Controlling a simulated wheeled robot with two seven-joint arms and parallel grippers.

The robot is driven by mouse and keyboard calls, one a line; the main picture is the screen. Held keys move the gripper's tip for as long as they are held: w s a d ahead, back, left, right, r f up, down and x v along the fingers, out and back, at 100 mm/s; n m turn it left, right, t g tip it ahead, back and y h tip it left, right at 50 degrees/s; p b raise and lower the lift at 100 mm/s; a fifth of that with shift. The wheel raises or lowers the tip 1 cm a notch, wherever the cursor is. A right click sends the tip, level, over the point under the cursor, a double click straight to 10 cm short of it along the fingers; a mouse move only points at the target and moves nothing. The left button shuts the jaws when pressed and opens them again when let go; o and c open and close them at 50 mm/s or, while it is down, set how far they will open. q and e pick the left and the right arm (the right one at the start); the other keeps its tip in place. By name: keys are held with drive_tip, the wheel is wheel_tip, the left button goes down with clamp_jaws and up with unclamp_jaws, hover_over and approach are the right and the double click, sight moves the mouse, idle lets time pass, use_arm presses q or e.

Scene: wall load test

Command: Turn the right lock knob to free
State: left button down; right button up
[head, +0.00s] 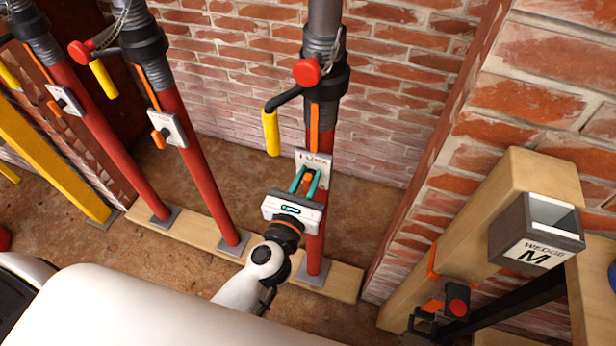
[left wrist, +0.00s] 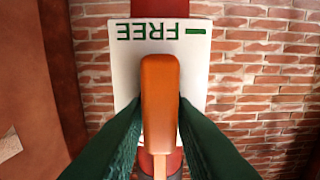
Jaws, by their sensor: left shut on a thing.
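The right lock knob is an orange lever (head: 308,179) on a white plate (head: 314,158) fixed to the rightmost red prop (head: 316,226). LOCK shows at the plate's upper part in the head view. My left gripper (head: 304,181), with green fingers, is shut on the knob. In the left wrist view the knob (left wrist: 160,100) lies between the fingers, lengthwise along the prop. Its rounded end points towards the word FREE, which reads upside down on the plate (left wrist: 195,60). The gripper hides part of the plate in the head view. My right gripper is not in view.
A yellow handle (head: 270,132) and a red ball (head: 306,72) sit above the knob on the same prop. Two more red props with similar knobs (head: 160,136) stand left. A wooden beam with a wedge box (head: 537,236) stands right. A brick wall is behind.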

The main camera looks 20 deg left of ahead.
use_arm(q)
drive_tip(key=shift+r+m, duration=0.1)
drive_tip(key=shift+m, duration=0.2)
drive_tip(key=m+p, duration=0.2)
drive_tip(key=shift+d+m, duration=0.2)
drive_tip(key=shift+m, duration=0.1)
drive_tip(key=m+p, duration=0.1)
drive_tip(key=m, duration=0.1)
drive_tip(key=m+p, duration=0.1)
drive_tip(key=shift+d+m+p, duration=0.2)
drive_tip(key=shift+m+p, duration=0.1)
drive_tip(key=shift+m, duration=0.1)
drive_tip(key=shift+d+f+m+p, duration=0.15)
drive_tip(key=shift+m+p, duration=0.75)
drive_tip(key=shift+m, duration=0.9)
drive_tip(key=shift+f+m+p, duration=0.25)
drive_tip(key=shift+m+p, duration=0.7)
drive_tip(key=shift+m, duration=0.85)
drive_tip(key=shift+d+f+m+p, duration=0.15)
drive_tip(key=shift+m+p, duration=0.75)
drive_tip(key=shift+m, duration=0.9)
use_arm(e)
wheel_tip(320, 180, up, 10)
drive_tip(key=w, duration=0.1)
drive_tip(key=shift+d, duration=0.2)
use_arm(q)
drive_tip(key=shift+f, duration=0.1)
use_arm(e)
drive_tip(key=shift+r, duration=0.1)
